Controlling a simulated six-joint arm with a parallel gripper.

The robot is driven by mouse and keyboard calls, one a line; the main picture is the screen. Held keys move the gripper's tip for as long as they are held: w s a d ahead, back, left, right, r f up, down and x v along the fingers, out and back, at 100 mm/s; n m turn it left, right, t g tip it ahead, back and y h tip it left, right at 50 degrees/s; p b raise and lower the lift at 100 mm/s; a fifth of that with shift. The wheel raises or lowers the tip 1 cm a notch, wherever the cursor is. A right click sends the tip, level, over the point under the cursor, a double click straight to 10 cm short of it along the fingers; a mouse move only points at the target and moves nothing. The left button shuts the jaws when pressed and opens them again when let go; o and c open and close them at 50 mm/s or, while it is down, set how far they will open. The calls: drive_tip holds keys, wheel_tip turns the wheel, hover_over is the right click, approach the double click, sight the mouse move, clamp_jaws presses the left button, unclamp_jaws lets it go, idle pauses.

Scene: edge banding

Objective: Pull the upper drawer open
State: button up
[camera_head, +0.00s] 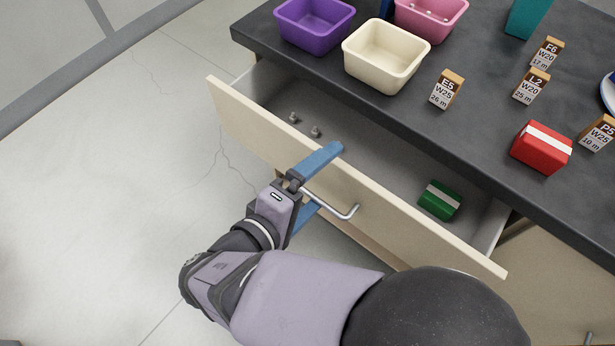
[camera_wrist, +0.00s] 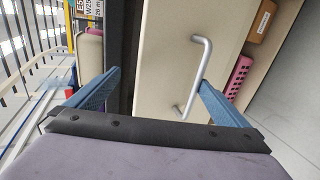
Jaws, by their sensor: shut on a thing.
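The upper drawer (camera_head: 345,186) stands partly open, its cream front pulled clear of the cabinet. Its silver bar handle (camera_head: 345,212) is on the front; it also shows in the wrist view (camera_wrist: 205,65). My gripper (camera_head: 322,185) is at the drawer front and shut on the handle, though its blue fingers look widely spaced. In the head view one finger lies over the front's top edge and the other is lower, by the handle. In the wrist view (camera_wrist: 155,95) the right finger meets the handle bar. The exact contact is partly hidden.
The drawer holds a green box (camera_head: 439,200) and two small metal parts (camera_head: 294,118). The dark countertop (camera_head: 400,112) carries bins, labelled blocks and a red box (camera_head: 541,147). A pink basket (camera_wrist: 240,75) shows beyond the drawer front. The floor at left is clear.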

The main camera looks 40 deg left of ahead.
wheel_tip(320, 180, up, 6)
drive_tip(key=p, duration=0.3)
drive_tip(key=shift+w+r+t+p, duration=0.15)
drive_tip(key=shift+t+p, duration=0.15)
drive_tip(key=shift+p, duration=0.05)
drive_tip(key=shift+a+r, duration=0.1)
drive_tip(key=shift+r, duration=0.4)
drive_tip(key=c, duration=0.9)
drive_tip(key=r, duration=0.3)
drive_tip(key=shift+d+r, duration=0.4)
drive_tip(key=shift+c, duration=1.2)
drive_tip(key=g+p, duration=0.5)
drive_tip(key=g, duration=0.7)
hover_over(306, 190)
drive_tip(key=s, duration=0.2)
wheel_tip(306, 190, down, 6)
drive_tip(key=shift+w+f+b, duration=0.25)
drive_tip(key=shift+f, duration=1.1)
drive_tip(key=shift+w+f+b, duration=0.25)
drive_tip(key=shift+f, duration=1.1)
drive_tip(key=shift+w+f+b, duration=0.25)
drive_tip(key=shift+f, duration=1.1)
